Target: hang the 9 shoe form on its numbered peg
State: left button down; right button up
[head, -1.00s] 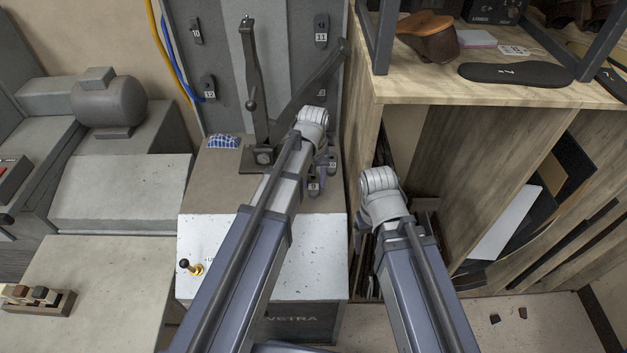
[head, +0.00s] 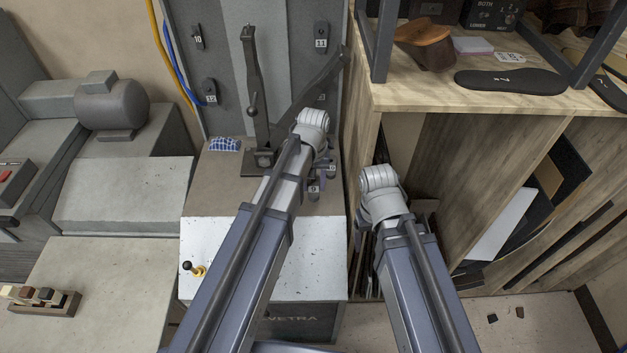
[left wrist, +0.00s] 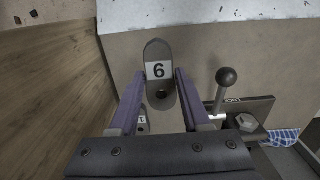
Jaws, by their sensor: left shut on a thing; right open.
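The 9 shoe form (head: 314,188) is a small dark grey piece with a white number label, at the bench's right side. In the left wrist view the form (left wrist: 158,88) has its label upside down, looking like a 6, with a round hole below it. My left gripper (left wrist: 162,76) has a purple finger on each side of the form and is shut on it. Another labelled form (head: 331,169) is close behind. On the grey board (head: 275,30) hang the 10 form (head: 198,38), 11 form (head: 321,37) and 12 form (head: 210,92). My right gripper's jaws are hidden behind its wrist.
A lever stand (head: 253,100) with tall dark arms rises between the bench and the board. A blue-patterned cloth (head: 225,144) lies beside it. A wooden shelf unit (head: 480,94) stands close on the right. The grey block left of the bench (head: 120,195) has a clear top.

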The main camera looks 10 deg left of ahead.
pick_arm(q)
jog(key=shift+s+d+r+p, duration=0.15)
jog(key=shift+s+r+p, duration=0.65)
jog(key=shift+r+p, duration=0.15)
jog(key=shift+s+d+r+p, duration=0.15)
jog(key=shift+s+r+p, duration=0.7)
jog(key=shift+r, duration=0.2)
jog(key=shift+f, duration=0.1)
